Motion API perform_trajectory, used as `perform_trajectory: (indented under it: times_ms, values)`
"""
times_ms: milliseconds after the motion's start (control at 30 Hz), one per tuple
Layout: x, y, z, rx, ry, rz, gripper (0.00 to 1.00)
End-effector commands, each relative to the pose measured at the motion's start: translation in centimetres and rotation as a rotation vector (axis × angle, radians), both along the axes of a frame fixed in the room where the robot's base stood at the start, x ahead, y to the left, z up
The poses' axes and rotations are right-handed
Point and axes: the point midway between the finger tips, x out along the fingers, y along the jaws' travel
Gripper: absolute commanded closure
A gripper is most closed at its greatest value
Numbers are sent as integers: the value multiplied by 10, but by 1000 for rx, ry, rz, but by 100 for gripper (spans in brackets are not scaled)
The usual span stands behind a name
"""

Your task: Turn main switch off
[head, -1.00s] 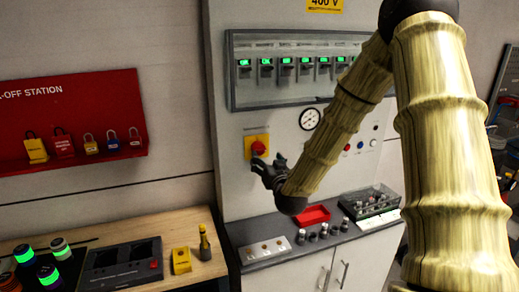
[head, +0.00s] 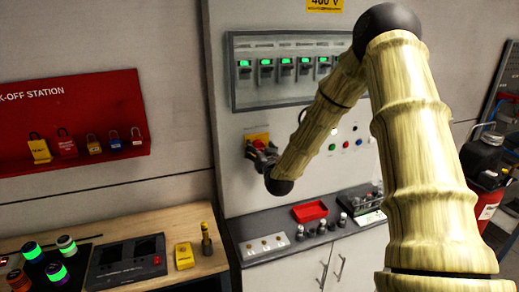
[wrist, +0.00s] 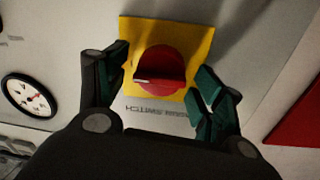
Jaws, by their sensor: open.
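The main switch is a red rotary knob (wrist: 160,70) on a yellow plate (wrist: 196,36), fixed to the grey cabinet panel. In the wrist view the label by it is partly readable as a switch label. In the head view the yellow plate (head: 258,136) is mostly hidden behind my gripper. My gripper (head: 258,148) is at the switch. In the wrist view its fingers (wrist: 163,85) are open, one on each side of the red knob. I see gaps between fingers and knob, but contact cannot be told for certain.
A row of breakers with green lights (head: 285,68) is above. A red lock-off board (head: 75,120) with several padlocks hangs at left. Below are a counter with a red tray (head: 310,211) and a wooden bench (head: 205,262). A gauge (wrist: 30,95) sits beside the switch.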

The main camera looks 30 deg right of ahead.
Motion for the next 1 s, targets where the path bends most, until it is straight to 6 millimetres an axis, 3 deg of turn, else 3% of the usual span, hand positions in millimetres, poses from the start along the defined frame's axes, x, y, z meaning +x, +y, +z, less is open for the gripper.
perform_trajectory:
  times_ms: [100,300,367,667,1000]
  values:
    - [0,0,0,0,0,0,34]
    - [0,0,0,0,0,0,70]
    - [0,0,0,0,0,0,78]
    - [0,0,-1,-23,5,0,78]
    - [0,1,-5,-200,46,0,78]
